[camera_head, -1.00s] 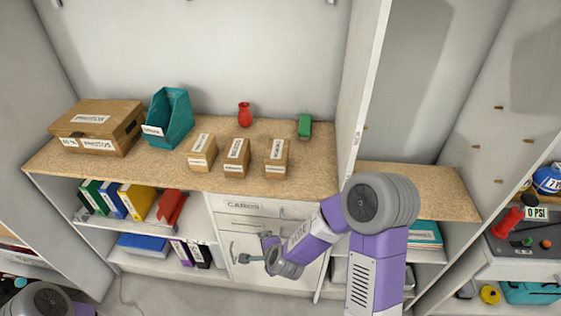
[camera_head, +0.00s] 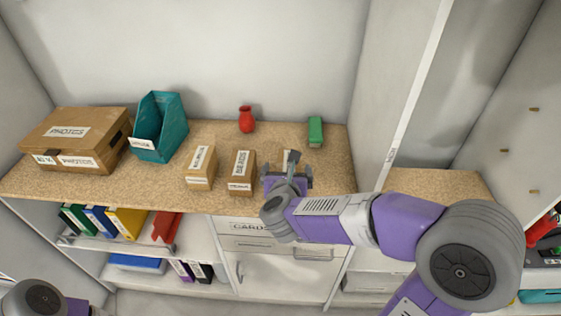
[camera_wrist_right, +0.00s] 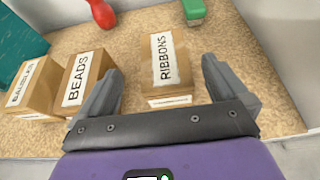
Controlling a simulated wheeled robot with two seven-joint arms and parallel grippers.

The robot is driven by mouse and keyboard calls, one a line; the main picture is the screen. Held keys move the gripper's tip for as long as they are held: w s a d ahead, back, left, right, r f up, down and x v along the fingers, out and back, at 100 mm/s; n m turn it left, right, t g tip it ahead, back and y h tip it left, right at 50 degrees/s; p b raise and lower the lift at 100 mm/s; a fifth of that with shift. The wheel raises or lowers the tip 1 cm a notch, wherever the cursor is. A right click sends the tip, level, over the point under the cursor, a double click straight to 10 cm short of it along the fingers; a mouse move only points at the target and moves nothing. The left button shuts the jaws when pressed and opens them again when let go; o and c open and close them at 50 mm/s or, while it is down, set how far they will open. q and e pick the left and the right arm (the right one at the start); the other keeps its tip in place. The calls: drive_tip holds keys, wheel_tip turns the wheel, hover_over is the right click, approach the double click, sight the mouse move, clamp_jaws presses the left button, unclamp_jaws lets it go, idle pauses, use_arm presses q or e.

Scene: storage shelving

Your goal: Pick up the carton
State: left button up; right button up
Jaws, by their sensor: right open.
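Three small brown cartons stand in a row on the cork-coloured worktop. The carton labelled RIBBONS (camera_wrist_right: 168,68) is in the middle of the right wrist view; in the head view my right gripper mostly hides it. My right gripper (camera_head: 288,174) is open and empty, in front of that carton. In the right wrist view the right gripper's fingertips (camera_wrist_right: 162,72) point at the carton from either side, with a gap showing on both sides. The BEADS carton (camera_head: 241,170) stands to its left, and a third carton (camera_head: 200,167) farther left. My left gripper is out of view.
A red vase (camera_head: 247,120) and a green object (camera_head: 315,131) stand behind the cartons. A teal file holder (camera_head: 160,128) and a large PHOTOS box (camera_head: 75,138) are at the left. An upright white partition (camera_head: 400,130) bounds the worktop's right side.

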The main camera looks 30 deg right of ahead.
sight(289, 164)
drive_tip(key=x, duration=0.3)
drive_tip(key=b+x, duration=0.1)
drive_tip(key=x, duration=0.3)
drive_tip(key=shift+s+d+f, duration=0.15)
drive_tip(key=shift+s+f, duration=0.1)
drive_tip(key=shift+c, duration=0.3)
drive_tip(key=shift+r, duration=0.1)
drive_tip(key=c, duration=1.2)
